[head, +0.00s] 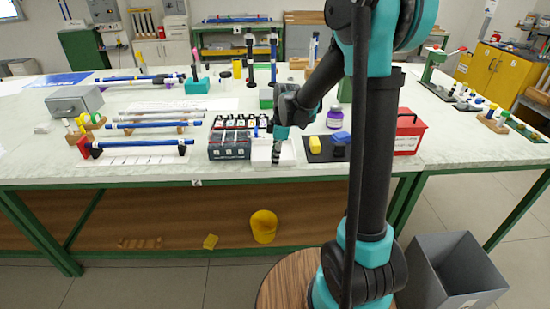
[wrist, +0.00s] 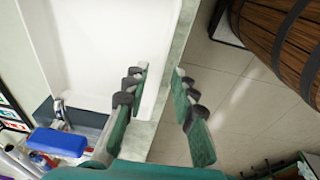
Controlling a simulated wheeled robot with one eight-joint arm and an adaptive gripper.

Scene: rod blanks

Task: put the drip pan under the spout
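A white rectangular pan (head: 289,156), which I take to be the drip pan, lies at the table's front edge. It also fills the upper left of the wrist view (wrist: 88,50). My gripper (head: 276,157) is over it, pointing down. In the wrist view my gripper (wrist: 160,103) is open and empty, with one finger over the pan's inner side and the other beyond the front edge. The pan's front rim shows between them; I cannot tell whether they touch it. A small chrome fitting (wrist: 59,110), perhaps the spout, is beside the pan.
A dark compartment box (head: 229,147) stands close left of the pan. A black mat (head: 318,157) with yellow and blue blocks and a red toolbox (head: 408,134) are to the right. A blue rod on stands (head: 142,144) lies left.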

